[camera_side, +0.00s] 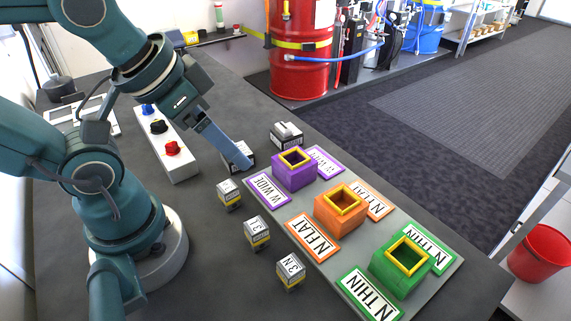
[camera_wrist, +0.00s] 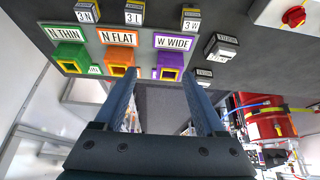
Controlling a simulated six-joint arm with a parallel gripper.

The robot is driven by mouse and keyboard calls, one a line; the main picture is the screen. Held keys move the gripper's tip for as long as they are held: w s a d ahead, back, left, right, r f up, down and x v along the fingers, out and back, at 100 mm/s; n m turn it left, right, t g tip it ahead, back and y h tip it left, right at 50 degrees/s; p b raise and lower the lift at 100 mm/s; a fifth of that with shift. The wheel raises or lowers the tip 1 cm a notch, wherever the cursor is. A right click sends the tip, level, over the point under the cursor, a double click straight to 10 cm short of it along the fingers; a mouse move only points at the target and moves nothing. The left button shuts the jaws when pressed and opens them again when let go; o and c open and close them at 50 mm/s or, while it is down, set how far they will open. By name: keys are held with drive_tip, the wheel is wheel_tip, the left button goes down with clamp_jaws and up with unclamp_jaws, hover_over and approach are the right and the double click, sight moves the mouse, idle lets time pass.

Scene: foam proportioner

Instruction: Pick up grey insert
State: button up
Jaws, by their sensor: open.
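Three small grey inserts with yellow bands stand in a row on the dark bench: one (camera_side: 229,194) nearest my gripper, a middle one (camera_side: 257,232) and a front one (camera_side: 290,271). They also show at the top of the wrist view, marked 3 N (camera_wrist: 86,11), 3 I or 3 L (camera_wrist: 134,12) and 3 W (camera_wrist: 191,19). Which one the task means I cannot tell. My gripper (camera_side: 243,161) is open and empty, behind the row in the side view, apart from the inserts. In the wrist view its fingers (camera_wrist: 160,82) show nothing between them.
Purple (camera_side: 294,174), orange (camera_side: 340,212) and green (camera_side: 399,273) sockets with yellow rims stand on a grey plate. Dark labelled blocks (camera_side: 287,135) stand near my gripper. A white button box (camera_side: 167,148) is to the left. Bare bench surrounds the inserts.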

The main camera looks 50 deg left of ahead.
drive_tip(key=n+g, duration=0.1)
drive_tip(key=g, duration=0.3)
hover_over(292, 264)
drive_tip(key=w+a, duration=0.2)
wheel_tip(292, 264, down, 6)
drive_tip(key=shift+m+g, duration=0.5)
drive_tip(key=shift+g, duration=0.3)
drive_tip(key=f, duration=0.1)
drive_tip(key=s+d+f, duration=0.2)
drive_tip(key=shift+f, duration=0.35)
drive_tip(key=shift+s+f, duration=0.1)
drive_tip(key=shift+f, duration=2.5)
